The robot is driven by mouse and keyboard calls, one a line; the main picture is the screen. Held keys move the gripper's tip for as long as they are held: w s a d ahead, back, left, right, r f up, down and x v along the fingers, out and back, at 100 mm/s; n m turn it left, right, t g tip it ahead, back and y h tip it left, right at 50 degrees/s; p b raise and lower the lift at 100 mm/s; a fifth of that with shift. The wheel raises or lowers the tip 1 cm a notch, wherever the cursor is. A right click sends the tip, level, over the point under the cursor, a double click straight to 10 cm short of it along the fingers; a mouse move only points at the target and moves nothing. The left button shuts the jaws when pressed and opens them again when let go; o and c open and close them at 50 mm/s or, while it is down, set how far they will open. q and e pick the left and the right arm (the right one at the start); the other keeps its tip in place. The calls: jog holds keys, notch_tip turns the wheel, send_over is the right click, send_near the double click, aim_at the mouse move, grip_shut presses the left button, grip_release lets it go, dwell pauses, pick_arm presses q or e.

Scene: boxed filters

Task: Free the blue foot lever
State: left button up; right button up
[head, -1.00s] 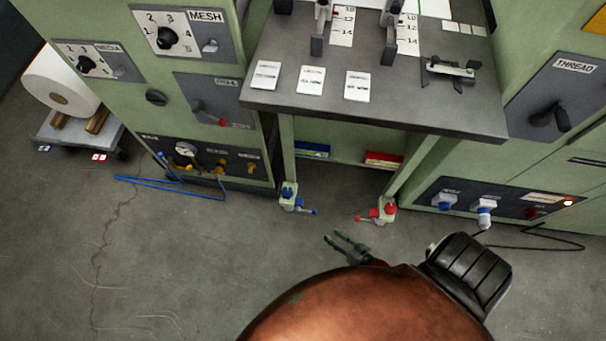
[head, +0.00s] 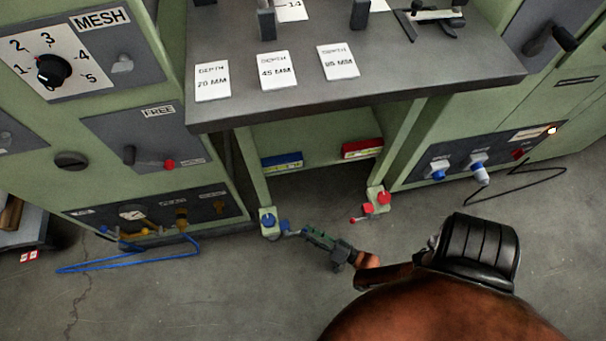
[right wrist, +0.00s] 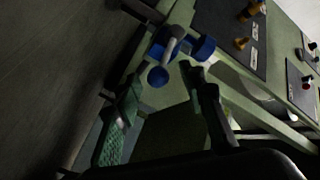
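The blue foot lever (head: 285,227) sits low on the left leg of the bench, just above the floor, with a blue round hub (head: 268,221) on the leg. My right gripper (head: 306,235) is at the lever's free end, its fingers pointing left towards it. In the right wrist view the fingers are spread apart, with green pads, and the lever's blue ball end (right wrist: 158,76) shows between or just beyond the fingertips. I cannot tell if they touch it. My left gripper is not in view.
A red foot lever (head: 364,214) is on the right bench leg (head: 401,150). Blue (head: 282,161) and red (head: 362,149) boxes lie on the shelf under the bench. A blue hose (head: 130,265) lies on the floor at left, a black cable (head: 515,190) at right.

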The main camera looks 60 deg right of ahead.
jog(key=shift+w, duration=1.05)
grip_shut()
